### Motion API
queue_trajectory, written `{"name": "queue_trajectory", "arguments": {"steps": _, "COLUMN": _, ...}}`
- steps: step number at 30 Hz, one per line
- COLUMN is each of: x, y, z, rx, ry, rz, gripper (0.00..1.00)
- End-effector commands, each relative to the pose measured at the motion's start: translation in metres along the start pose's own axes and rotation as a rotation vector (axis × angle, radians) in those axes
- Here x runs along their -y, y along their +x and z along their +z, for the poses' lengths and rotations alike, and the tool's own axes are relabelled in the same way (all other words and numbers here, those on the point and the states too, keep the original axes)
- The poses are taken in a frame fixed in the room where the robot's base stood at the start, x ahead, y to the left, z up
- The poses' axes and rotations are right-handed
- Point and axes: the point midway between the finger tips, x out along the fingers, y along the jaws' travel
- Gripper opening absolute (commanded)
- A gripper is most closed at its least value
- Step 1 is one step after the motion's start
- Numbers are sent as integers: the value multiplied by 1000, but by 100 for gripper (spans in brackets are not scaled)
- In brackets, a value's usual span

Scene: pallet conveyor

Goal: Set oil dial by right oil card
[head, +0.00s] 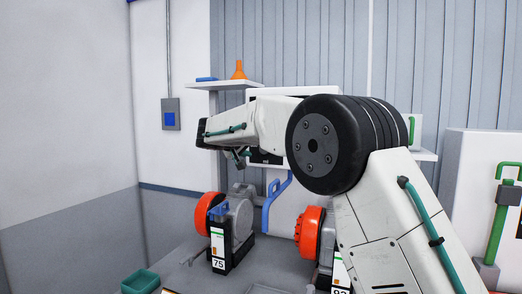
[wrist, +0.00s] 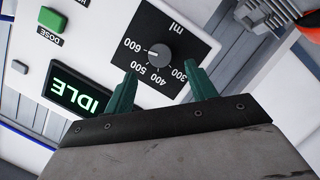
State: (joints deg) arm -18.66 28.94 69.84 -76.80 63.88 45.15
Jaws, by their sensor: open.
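The oil dial (wrist: 160,55) is a dark round knob on a black scale marked 300 to 600 ml. In the head view my gripper (head: 241,157) is at the white dosing panel. A white card (head: 217,247) reading 75 is on the left unit. A right card (head: 341,281) is partly behind my arm, its number cut off, perhaps 92.
Beside the dial are a lit IDLE display (wrist: 82,94) and a green DOSE button (wrist: 52,19). A blue lever (head: 275,203) hangs below the panel. A shelf (head: 222,85) with an orange funnel (head: 238,70) is behind. A green bin (head: 140,281) stands at lower left.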

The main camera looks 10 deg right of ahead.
Motion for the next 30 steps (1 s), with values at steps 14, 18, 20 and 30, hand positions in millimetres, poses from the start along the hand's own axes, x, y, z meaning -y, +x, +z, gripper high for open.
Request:
{"name": "queue_trajectory", "arguments": {"steps": 14, "x": -1, "y": 56, "z": 1, "rx": 2, "ry": 0, "rz": 0, "gripper": 56}}
{"name": "queue_trajectory", "arguments": {"steps": 18, "x": -1, "y": 56, "z": 1, "rx": 2, "ry": 0, "rz": 0, "gripper": 56}}
{"name": "queue_trajectory", "arguments": {"steps": 20, "x": -1, "y": 55, "z": 1, "rx": 2, "ry": 0, "rz": 0, "gripper": 42}}
{"name": "queue_trajectory", "arguments": {"steps": 30, "x": 0, "y": 55, "z": 0, "rx": 2, "ry": -8, "rz": 1, "gripper": 12}}
